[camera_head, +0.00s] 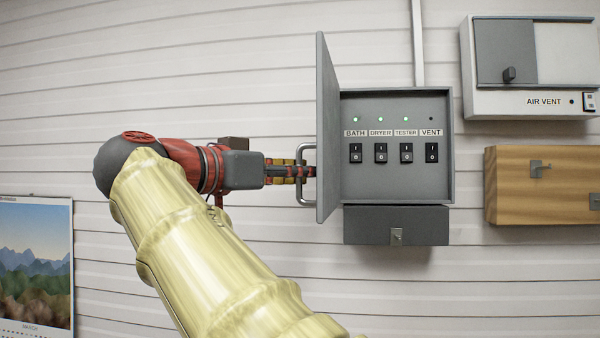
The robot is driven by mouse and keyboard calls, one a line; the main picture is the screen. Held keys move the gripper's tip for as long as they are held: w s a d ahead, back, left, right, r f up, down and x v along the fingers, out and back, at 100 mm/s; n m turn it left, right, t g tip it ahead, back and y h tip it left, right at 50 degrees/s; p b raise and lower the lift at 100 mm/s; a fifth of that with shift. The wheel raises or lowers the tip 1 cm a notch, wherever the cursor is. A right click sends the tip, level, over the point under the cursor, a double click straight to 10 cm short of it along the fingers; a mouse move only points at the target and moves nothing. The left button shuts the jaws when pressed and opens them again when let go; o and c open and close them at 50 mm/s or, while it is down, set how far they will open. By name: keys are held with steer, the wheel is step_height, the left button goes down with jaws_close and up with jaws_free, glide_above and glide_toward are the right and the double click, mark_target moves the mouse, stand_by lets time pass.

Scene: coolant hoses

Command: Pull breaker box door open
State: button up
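The grey breaker box (398,188) is on the white slatted wall, right of centre. Its door (328,130) stands open, hinged at the left and swung out roughly edge-on to me. Inside are several labelled black switches and small lights, with green lit over BATH, DRYER and TESTER. A metal loop handle (302,148) sits on the door's outer face, on the left. My gripper (300,172) is at the handle from the left, its fingers reaching through or across the loop. The fingertips are partly hidden by the handle and door, so their closure on the handle is unclear.
A dark grey drawer box (362,225) is directly below the breaker box. An air vent box (490,103) and a wooden board with hooks (510,210) are on the wall at the right. A calendar (35,262) hangs at the lower left. A conduit (418,45) runs up from the breaker box.

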steer(key=v, duration=1.2)
stand_by(0.3)
